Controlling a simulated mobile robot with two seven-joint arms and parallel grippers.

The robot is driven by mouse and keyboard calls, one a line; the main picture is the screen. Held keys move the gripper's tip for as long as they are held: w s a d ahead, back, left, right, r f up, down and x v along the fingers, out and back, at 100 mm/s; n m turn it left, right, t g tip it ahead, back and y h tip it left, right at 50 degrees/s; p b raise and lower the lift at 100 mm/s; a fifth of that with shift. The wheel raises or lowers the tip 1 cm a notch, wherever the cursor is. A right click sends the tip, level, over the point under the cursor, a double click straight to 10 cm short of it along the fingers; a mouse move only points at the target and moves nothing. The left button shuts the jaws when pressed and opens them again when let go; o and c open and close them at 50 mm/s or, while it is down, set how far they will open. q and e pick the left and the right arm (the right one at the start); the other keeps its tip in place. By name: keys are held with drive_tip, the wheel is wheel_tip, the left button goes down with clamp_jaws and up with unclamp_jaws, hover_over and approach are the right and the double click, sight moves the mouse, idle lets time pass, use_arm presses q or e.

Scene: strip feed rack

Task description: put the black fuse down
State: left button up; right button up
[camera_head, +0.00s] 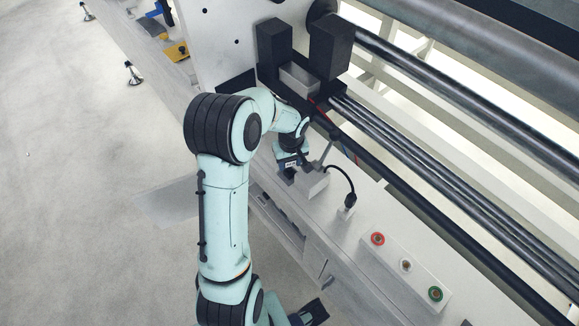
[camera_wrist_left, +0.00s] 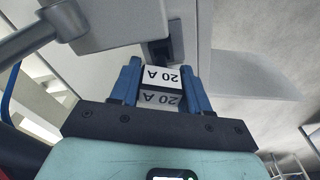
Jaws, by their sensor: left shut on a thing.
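My left gripper (camera_head: 290,170) is at the front of the machine, close beside a small light box (camera_head: 314,186). In the left wrist view its two blue fingers (camera_wrist_left: 159,92) are shut on the black fuse (camera_wrist_left: 160,79), which shows a white label reading "20 A". Beyond the fuse is a dark recess (camera_wrist_left: 158,52) in a pale surface. I cannot tell whether the fuse touches it. In the head view the fuse is too small to make out clearly.
A grey lever (camera_head: 323,153) stands at the light box, with a black cable (camera_head: 345,180) beside it. A panel with a red button (camera_head: 377,239) and a green button (camera_head: 435,294) lies to the right. Long dark rollers (camera_head: 440,75) run behind. Open floor lies left.

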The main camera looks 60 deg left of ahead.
sight(289, 167)
use_arm(q)
drive_tip(key=shift+f, duration=1.5)
drive_tip(key=shift+f+b, duration=0.1)
drive_tip(key=shift+b, duration=0.2)
drive_tip(key=o, duration=0.7)
drive_tip(key=shift+f, duration=0.1)
drive_tip(key=o, duration=0.4)
drive_tip(key=shift+r, duration=0.5)
drive_tip(key=r, duration=0.3)
drive_tip(key=d+r+p, duration=0.1)
drive_tip(key=r, duration=0.3)
drive_tip(key=r+p, duration=0.1)
drive_tip(key=r, duration=0.3)
drive_tip(key=shift+s+d+r, duration=0.15)
drive_tip(key=shift+d+r, duration=0.05)
